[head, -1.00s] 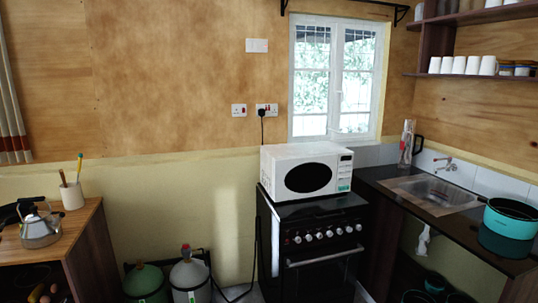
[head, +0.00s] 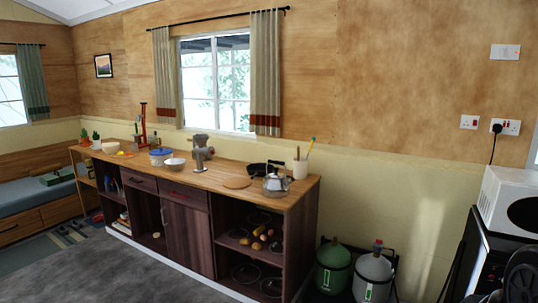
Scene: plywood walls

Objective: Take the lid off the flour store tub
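A small white tub with a blue lid (head: 160,156) stands on the long wooden counter (head: 225,189), left of the middle in the head view. It may be the flour store tub; no label can be read at this distance. The lid appears to be on it. My gripper is not in view. A dark rounded shape at the lower right corner may be part of my arm.
On the counter are a white bowl (head: 175,164), a grey grinder (head: 202,152), a round board (head: 237,182), a kettle (head: 277,184) and a utensil pot (head: 300,168). Gas bottles (head: 373,276) stand right of it. Grey floor (head: 90,272) lies clear in front.

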